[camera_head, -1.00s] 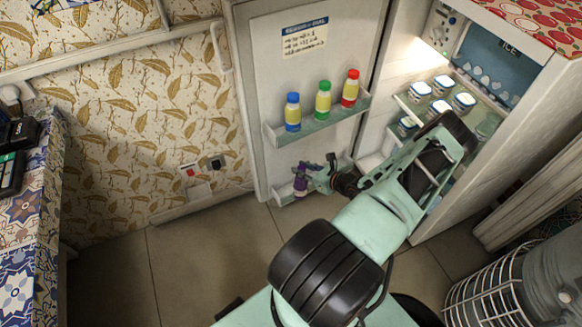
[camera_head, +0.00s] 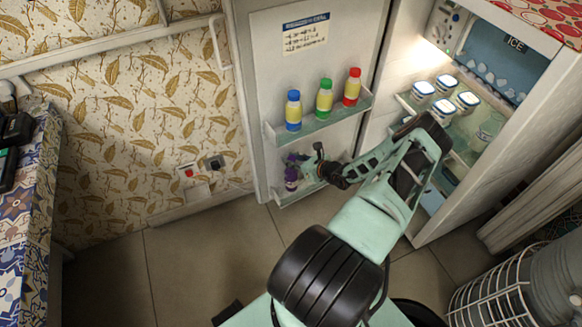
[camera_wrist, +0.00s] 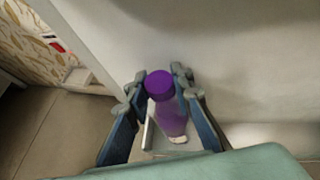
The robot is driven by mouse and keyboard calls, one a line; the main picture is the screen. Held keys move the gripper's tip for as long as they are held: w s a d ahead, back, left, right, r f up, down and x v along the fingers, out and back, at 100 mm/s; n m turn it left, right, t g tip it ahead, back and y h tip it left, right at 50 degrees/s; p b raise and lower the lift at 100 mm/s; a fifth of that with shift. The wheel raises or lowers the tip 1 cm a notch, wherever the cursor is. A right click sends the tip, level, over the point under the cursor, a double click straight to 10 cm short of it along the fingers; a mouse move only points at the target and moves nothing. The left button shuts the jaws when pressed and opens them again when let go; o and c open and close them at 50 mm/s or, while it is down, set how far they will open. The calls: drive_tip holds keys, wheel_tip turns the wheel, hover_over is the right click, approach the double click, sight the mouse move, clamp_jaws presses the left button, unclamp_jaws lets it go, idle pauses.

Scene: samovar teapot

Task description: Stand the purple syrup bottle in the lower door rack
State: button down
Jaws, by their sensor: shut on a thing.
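The purple syrup bottle (camera_head: 291,181) is upright, at the left end of the lower door rack (camera_head: 302,193) in the head view. In the wrist view the bottle (camera_wrist: 172,118) has a purple cap and a pale patch near its base. My gripper (camera_wrist: 159,84) is shut on the bottle, with one finger on each side just below the cap. In the head view my gripper (camera_head: 299,166) reaches in from the right above the rack. Whether the bottle's base touches the rack floor I cannot tell.
The upper door rack (camera_head: 325,116) above holds a blue-capped bottle (camera_head: 293,110), a green-capped bottle (camera_head: 325,98) and a red-capped bottle (camera_head: 352,87). The lower rack right of the bottle looks mostly clear.

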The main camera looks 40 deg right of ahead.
sight(291, 174)
wheel_tip(291, 174, down, 4)
drive_tip(key=shift+r+b, duration=0.15)
drive_tip(key=shift+b, duration=0.7)
drive_tip(key=shift+w, duration=0.25)
drive_tip(key=shift+f, duration=0.25)
drive_tip(key=shift+f+b, duration=0.15)
drive_tip(key=shift+b, duration=0.2)
drive_tip(key=c, duration=1.7)
unclamp_jaws()
